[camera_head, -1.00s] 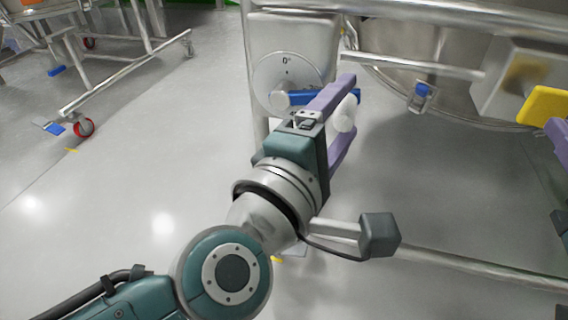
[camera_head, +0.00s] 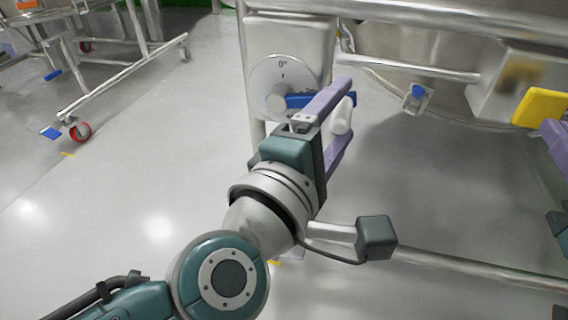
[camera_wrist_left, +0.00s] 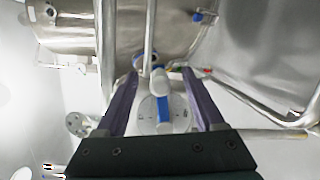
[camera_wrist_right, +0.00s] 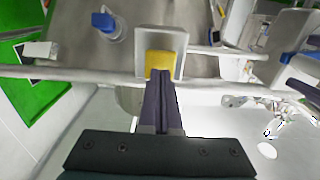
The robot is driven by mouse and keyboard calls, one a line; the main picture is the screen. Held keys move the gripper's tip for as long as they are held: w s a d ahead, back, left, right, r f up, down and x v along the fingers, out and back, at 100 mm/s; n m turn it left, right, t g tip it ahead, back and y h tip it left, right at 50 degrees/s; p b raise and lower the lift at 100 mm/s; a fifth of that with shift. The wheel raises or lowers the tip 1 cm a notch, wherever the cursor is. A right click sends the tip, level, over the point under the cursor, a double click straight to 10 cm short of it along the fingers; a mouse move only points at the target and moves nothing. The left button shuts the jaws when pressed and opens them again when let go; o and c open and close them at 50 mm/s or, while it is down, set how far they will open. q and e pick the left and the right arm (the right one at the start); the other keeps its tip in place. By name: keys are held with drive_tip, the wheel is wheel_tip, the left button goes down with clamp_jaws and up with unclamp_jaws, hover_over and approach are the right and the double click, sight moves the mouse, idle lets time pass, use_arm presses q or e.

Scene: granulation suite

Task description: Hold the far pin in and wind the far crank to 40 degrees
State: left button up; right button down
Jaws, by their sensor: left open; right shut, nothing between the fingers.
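The crank is a blue arm (camera_head: 301,101) on a round white dial (camera_head: 274,72) marked 0°, with a white handle (camera_head: 345,117). The blue arm points right in the head view. My left gripper (camera_head: 338,112) is open, its purple fingers on either side of the handle. The left wrist view shows the handle (camera_wrist_left: 160,83) between the fingers; contact cannot be told. A yellow block (camera_head: 540,107), apparently the pin, sits at a metal housing. My right gripper (camera_wrist_right: 160,74) is shut and empty, its fingertips at the yellow block (camera_wrist_right: 159,62), touching or nearly so.
Metal rails run across the top and along the lower right (camera_head: 470,268). A small blue-topped fitting (camera_head: 417,94) hangs by the steel vessel. A wheeled frame (camera_head: 125,75) stands at far left. The floor between is clear.

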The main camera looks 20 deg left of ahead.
sight(542, 114)
drive_tip(key=shift+w, duration=0.1)
use_arm(q)
drive_tip(key=shift+s, duration=0.1)
use_arm(e)
drive_tip(key=shift+w, duration=2.1)
use_arm(q)
drive_tip(key=shift+f, duration=0.1)
clamp_jaws()
use_arm(e)
drive_tip(key=shift+s+f, duration=0.1)
